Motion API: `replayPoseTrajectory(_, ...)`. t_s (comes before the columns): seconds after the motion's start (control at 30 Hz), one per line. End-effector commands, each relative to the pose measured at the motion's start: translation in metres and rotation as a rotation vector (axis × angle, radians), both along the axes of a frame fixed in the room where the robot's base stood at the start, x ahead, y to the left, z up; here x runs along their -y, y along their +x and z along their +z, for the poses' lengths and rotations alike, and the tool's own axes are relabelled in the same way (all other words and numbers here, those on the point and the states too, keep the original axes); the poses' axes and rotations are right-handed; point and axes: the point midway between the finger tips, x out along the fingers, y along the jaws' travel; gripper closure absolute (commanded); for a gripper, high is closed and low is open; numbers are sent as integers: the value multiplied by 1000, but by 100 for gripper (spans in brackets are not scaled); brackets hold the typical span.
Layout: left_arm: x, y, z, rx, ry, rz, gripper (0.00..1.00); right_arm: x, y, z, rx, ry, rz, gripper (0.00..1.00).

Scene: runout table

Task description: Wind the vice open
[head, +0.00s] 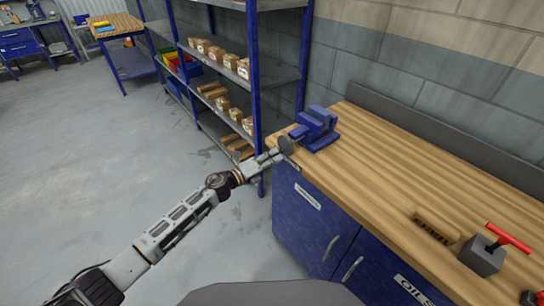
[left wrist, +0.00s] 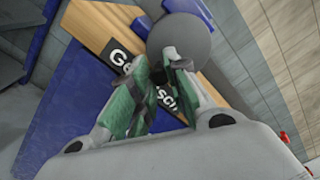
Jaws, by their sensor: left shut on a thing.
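The blue vice (head: 316,128) stands on the far left corner of the wooden bench. A round grey disc (head: 287,145) shows at its front, at the bench edge. The disc also shows large in the left wrist view (left wrist: 182,42). My left gripper (head: 280,153) reaches it from the left, just off the bench edge. In the left wrist view its green-padded fingers (left wrist: 159,75) are closed around a small dark part in front of the disc, seemingly the vice's handle. The fingers largely hide this part. My right gripper is not in view.
The bench top (head: 375,160) is clear near the vice. A brown brush (head: 436,229) and a grey block with a red T-handle (head: 484,256) lie farther right. Blue cabinets (head: 310,225) are below. A metal shelf rack (head: 257,80) with small boxes stands behind the arm.

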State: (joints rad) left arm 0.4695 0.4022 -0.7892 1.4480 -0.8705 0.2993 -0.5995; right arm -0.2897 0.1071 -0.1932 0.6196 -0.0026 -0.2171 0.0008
Motion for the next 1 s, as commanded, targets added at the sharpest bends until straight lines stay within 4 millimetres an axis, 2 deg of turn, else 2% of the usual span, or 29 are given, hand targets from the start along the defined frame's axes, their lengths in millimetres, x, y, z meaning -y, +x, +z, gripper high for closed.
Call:
replayPoseTrajectory(0.23, 2, -2, 0, -7, -6, -4, 100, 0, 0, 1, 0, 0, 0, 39)
replayPoseTrajectory(0.73, 7, -8, 2, -205, -150, -4, 100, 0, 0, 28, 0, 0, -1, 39)
replayPoseTrajectory(1.0, 8, -9, 0, -244, -177, -5, 100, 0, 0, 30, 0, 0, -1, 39)
